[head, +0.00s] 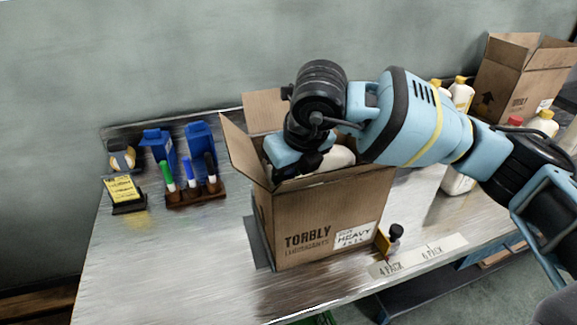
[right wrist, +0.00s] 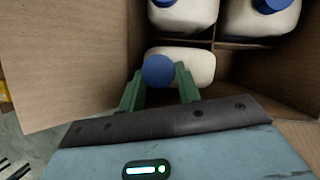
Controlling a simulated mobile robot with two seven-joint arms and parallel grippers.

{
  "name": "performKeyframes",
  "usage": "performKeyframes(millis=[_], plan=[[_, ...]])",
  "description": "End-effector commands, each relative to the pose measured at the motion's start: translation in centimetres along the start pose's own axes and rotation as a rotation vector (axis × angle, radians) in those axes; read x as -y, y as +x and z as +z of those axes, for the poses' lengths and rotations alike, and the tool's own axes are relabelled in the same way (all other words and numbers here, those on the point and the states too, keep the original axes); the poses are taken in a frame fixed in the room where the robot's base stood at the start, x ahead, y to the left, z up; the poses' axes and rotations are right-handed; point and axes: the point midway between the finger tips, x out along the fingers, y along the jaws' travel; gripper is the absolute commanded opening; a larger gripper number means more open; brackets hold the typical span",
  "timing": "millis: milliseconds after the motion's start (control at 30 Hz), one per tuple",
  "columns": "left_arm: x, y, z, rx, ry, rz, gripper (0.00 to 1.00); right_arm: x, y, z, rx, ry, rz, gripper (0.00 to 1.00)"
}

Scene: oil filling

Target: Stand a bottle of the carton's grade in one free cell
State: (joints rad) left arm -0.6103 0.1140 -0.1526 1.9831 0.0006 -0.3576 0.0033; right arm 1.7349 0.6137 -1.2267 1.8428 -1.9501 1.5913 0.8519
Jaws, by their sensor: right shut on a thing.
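The open carton (head: 320,215) stands on the table, marked TORBLY LUBRICANTS with a HEAVY label (head: 356,234). My right gripper (head: 298,165) reaches down into its mouth. In the right wrist view, the right gripper (right wrist: 160,88) is shut on a cream bottle with a blue cap (right wrist: 158,70), inside the carton walls, at a near-left cell. Whether its base touches the carton floor is hidden. Two more blue-capped bottles (right wrist: 185,15) (right wrist: 258,18) stand in the cells beyond. The cell to the right of the held bottle looks dark and empty. My left gripper is not in view.
Several bottles with yellow or red caps (head: 461,95) stand at the right, near another open carton (head: 520,80). A marker rack (head: 195,196), blue holders and a yellow note stand (head: 122,189) are at the left.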

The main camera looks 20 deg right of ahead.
Motion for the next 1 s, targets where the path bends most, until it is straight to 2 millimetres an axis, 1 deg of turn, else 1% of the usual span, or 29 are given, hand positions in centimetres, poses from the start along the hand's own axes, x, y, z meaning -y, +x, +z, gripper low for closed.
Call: performKeyframes(millis=[933,967,1000], plan=[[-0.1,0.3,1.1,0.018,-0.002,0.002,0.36,0.0,1.8,-0.7,0.006,0.001,0.000,0.00],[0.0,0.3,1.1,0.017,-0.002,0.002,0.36,0.0,1.7,-0.6,0.006,0.000,0.000,0.37],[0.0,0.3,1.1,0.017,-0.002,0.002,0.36,0.0,1.7,-0.6,0.006,0.000,0.000,0.42]])
